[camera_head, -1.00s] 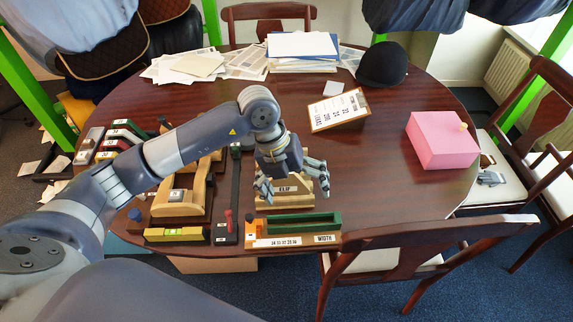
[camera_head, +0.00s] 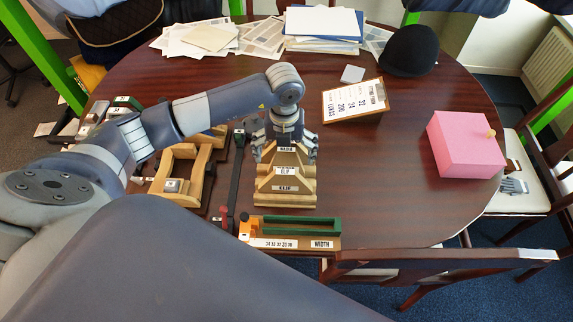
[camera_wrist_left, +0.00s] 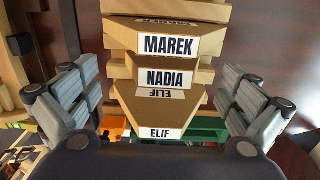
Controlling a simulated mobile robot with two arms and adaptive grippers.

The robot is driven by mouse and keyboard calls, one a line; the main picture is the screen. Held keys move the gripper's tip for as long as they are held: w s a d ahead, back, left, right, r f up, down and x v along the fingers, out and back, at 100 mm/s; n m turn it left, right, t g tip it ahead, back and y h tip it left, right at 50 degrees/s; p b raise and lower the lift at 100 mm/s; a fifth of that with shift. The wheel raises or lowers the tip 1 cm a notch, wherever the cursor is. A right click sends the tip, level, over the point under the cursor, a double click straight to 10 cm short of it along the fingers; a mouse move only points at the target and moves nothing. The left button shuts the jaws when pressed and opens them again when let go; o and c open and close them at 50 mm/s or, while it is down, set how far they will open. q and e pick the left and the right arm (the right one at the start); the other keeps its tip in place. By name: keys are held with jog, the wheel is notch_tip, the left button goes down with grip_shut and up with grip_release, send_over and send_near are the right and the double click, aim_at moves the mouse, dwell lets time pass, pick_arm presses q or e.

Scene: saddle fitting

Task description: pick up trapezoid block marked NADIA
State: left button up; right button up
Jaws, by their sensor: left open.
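The trapezoid block marked NADIA (camera_head: 286,149) is tan wood with a white label, in a row of similar blocks at the table's near side. In the left wrist view the NADIA block (camera_wrist_left: 165,78) lies between the block marked MAREK (camera_wrist_left: 168,46) and the block marked ELIF (camera_wrist_left: 160,132). The ELIF block (camera_head: 284,171) is nearer me in the head view. My left gripper (camera_head: 285,155) is open over the row at the NADIA block, one finger on each side. I cannot tell whether the fingers touch it. My right gripper is not in view.
A width gauge with a green bar (camera_head: 300,226) lies in front of the blocks. A wooden frame (camera_head: 181,167) and a dark bar with a red knob stand left. A clipboard (camera_head: 354,101), black hat (camera_head: 409,50) and pink box (camera_head: 466,144) lie beyond and right. Table right of the blocks is clear.

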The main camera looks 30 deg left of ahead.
aim_at(286, 165)
pick_arm(q)
jog(key=f+p, duration=0.1)
jog(key=f, duration=0.3)
jog(key=shift+d+f, duration=0.15)
jog(key=shift+d, duration=0.05)
jog(key=shift+f, duration=0.15)
jog(key=shift+w, duration=0.1)
jog(key=c, duration=1.1)
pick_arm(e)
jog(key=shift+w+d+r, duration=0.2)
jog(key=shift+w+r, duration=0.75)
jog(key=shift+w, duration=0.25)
